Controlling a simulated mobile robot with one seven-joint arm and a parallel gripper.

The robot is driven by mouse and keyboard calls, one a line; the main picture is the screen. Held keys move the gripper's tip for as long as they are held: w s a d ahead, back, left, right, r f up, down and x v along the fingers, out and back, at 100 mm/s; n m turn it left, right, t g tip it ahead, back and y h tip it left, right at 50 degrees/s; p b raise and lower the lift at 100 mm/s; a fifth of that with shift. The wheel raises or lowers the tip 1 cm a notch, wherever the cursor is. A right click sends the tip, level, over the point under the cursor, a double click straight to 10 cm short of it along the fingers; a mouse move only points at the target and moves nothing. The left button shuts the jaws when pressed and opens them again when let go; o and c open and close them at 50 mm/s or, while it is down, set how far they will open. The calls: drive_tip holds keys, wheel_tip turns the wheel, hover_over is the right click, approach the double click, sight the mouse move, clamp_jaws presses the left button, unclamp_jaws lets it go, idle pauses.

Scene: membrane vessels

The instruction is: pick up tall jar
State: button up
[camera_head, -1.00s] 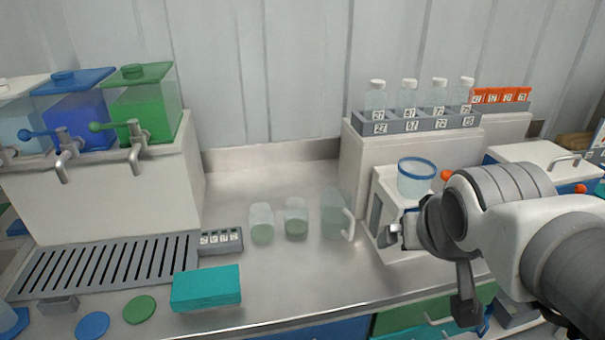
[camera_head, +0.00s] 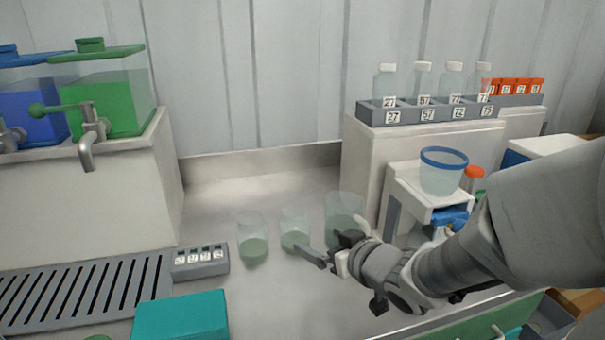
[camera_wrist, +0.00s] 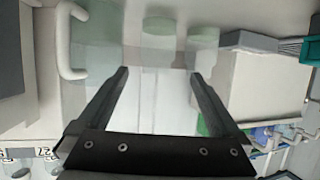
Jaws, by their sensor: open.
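Three clear vessels with pale green contents stand upright on the steel counter: a left jar (camera_head: 252,238), a middle jar (camera_head: 295,230) and a larger right vessel (camera_head: 345,208), whose handle showed earlier. I cannot tell for sure which is the tall jar; the left jar looks slightly taller than the middle one. My gripper (camera_head: 325,246) is open and empty, in front of the middle and right vessels, partly hiding both. In the wrist view my open fingers (camera_wrist: 160,73) have nothing clearly between them. The handle (camera_wrist: 64,42) shows at left there, and two green-filled vessels (camera_wrist: 158,26) beyond the fingertips.
A grey rack of small labelled items (camera_head: 200,262) and a teal box (camera_head: 182,316) lie left of the jars. A white stand with a blue-rimmed cup (camera_head: 442,172) is close on the right. Bottles in a rack (camera_head: 432,112) stand behind it.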

sight(290, 226)
drive_tip(key=x, duration=0.5)
drive_tip(key=p+x, duration=0.1)
drive_tip(key=x, duration=1)
drive_tip(key=shift+w+d+f+p, duration=0.1)
drive_tip(key=shift+w+f+p, duration=0.25)
drive_tip(key=shift+f+p, duration=0.1)
drive_tip(key=shift+r, duration=0.1)
drive_tip(key=c, duration=1.2)
wheel_tip(290, 226, up, 10)
drive_tip(key=shift+p, duration=1.2)
